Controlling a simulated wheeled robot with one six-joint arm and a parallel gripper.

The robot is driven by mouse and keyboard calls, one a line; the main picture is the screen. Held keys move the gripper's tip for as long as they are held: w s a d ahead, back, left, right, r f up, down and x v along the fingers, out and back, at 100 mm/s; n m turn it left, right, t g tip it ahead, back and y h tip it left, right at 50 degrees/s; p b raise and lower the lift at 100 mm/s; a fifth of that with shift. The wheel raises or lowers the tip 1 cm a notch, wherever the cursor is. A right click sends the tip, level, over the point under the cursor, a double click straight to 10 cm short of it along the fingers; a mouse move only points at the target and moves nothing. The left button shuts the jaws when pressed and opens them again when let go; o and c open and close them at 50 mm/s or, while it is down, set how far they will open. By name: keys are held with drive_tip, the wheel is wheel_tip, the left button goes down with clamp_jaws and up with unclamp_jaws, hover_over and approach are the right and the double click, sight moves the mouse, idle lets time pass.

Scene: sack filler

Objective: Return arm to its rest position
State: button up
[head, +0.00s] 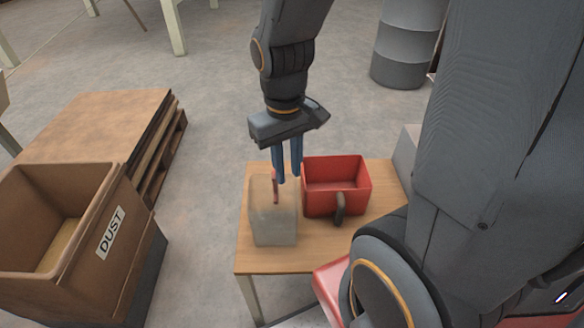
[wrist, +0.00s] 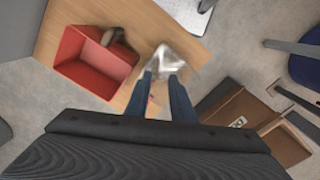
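My gripper (head: 286,178) points down over the small wooden table in the head view. Its two blue fingers stand apart with a gap between them, and I see nothing clamped there. Just below the fingertips stands a cloudy, see-through container (head: 273,222), upright near the table's left side. A thin red piece (head: 275,188) shows at its upper part; I cannot tell if it is inside or on it. In the wrist view the fingers (wrist: 161,77) end near the blurred container (wrist: 168,59). I cannot tell whether they touch it.
A red open bin (head: 336,198) with a dark handle stands right of the container on the wooden table (head: 318,240). A brown box labelled DUST (head: 112,232) and a wooden pallet stack (head: 95,128) stand at left. A grey drum (head: 404,45) stands behind. Floor between is clear.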

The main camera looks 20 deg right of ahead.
drive_tip(key=shift+s+d+r+m, duration=0.2)
drive_tip(key=shift+s+d+m, duration=0.1)
drive_tip(key=shift+s+m, duration=0.4)
idle(0.9)
